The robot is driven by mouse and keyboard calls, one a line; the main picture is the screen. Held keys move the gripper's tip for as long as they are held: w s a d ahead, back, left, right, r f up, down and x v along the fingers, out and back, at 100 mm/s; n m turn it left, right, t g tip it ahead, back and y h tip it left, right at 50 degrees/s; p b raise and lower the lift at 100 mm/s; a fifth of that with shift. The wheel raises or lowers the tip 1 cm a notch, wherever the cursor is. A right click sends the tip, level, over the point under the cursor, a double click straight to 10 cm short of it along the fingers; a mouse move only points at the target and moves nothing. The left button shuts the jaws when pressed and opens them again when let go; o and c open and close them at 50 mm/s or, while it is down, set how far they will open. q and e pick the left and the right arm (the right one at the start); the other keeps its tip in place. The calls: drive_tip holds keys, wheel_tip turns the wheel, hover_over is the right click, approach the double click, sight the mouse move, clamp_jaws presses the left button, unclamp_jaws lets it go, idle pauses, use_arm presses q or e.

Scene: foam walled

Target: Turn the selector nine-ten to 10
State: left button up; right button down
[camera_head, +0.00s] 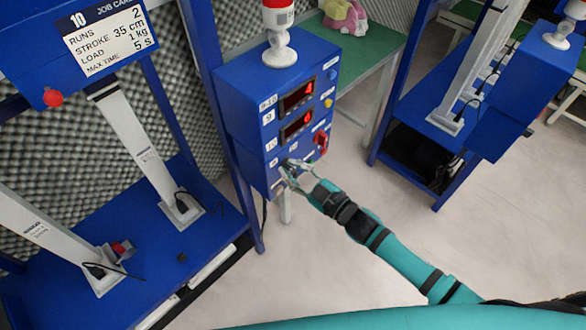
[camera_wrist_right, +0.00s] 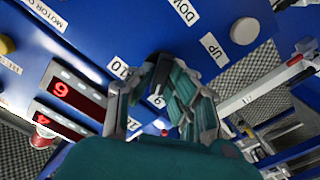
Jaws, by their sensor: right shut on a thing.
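The selector nine-ten is a small black knob on the front of the blue control box (camera_head: 240,98), low on the panel. In the right wrist view the black knob (camera_wrist_right: 158,72) sits between the fingers, with a "10" label (camera_wrist_right: 118,68) and a "9" label (camera_wrist_right: 158,101) beside it. My right gripper (camera_head: 288,170) is at the lower front of the box and is shut on the knob; it also shows in the right wrist view (camera_wrist_right: 155,85). The fingers hide part of the knob, so I cannot tell which number it points to. My left gripper is not in view.
Two red displays (camera_head: 298,95) and a red switch (camera_head: 321,141) are above the gripper. Blue test frames stand on both sides. The floor (camera_head: 330,240) is bare.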

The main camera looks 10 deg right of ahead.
drive_tip(key=shift+m, duration=0.3)
drive_tip(key=shift+r+m+p, duration=0.1)
drive_tip(key=shift+m+p, duration=0.45)
drive_tip(key=shift+m, duration=0.55)
drive_tip(key=m, duration=0.2)
drive_tip(key=shift+d+m+p, duration=0.1)
drive_tip(key=shift+m+p, duration=0.2)
drive_tip(key=shift+m, duration=0.1)
drive_tip(key=m, duration=0.2)
drive_tip(key=shift+m, duration=0.3)
drive_tip(key=shift+w+d+m, duration=0.1)
drive_tip(key=shift+m, duration=1.8)
drive_tip(key=c, duration=1.3)
unclamp_jaws()
